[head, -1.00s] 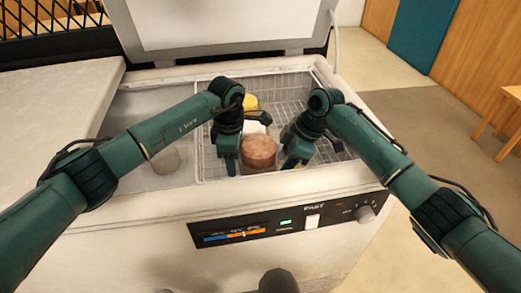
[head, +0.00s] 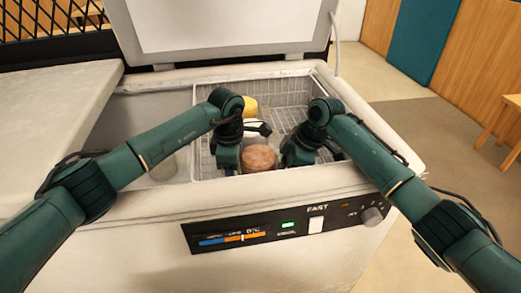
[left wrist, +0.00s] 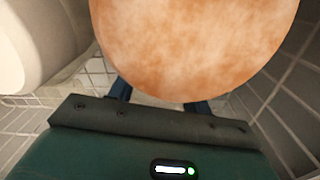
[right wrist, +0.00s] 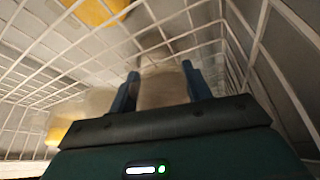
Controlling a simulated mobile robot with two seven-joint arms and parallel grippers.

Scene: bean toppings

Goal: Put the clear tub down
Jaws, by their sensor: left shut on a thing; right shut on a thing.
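The clear tub (head: 260,158), with a mottled brown-pink top, is held between my two grippers just inside the front of the freezer's wire basket (head: 290,98). Its lower part is hidden behind the freezer's front rim. My left gripper (left wrist: 160,98) is shut on the tub from the left; the brown top (left wrist: 195,45) fills the upper left wrist view. My right gripper (right wrist: 161,88) is shut on the tub from the right, and the clear side (right wrist: 163,88) shows between its fingers. Whether the tub touches the basket floor cannot be told.
A yellow item (head: 249,105) and a white item (head: 253,128) are behind the tub in the basket. The freezer's front rim (head: 290,185) is close in front. The basket's right part looks empty.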

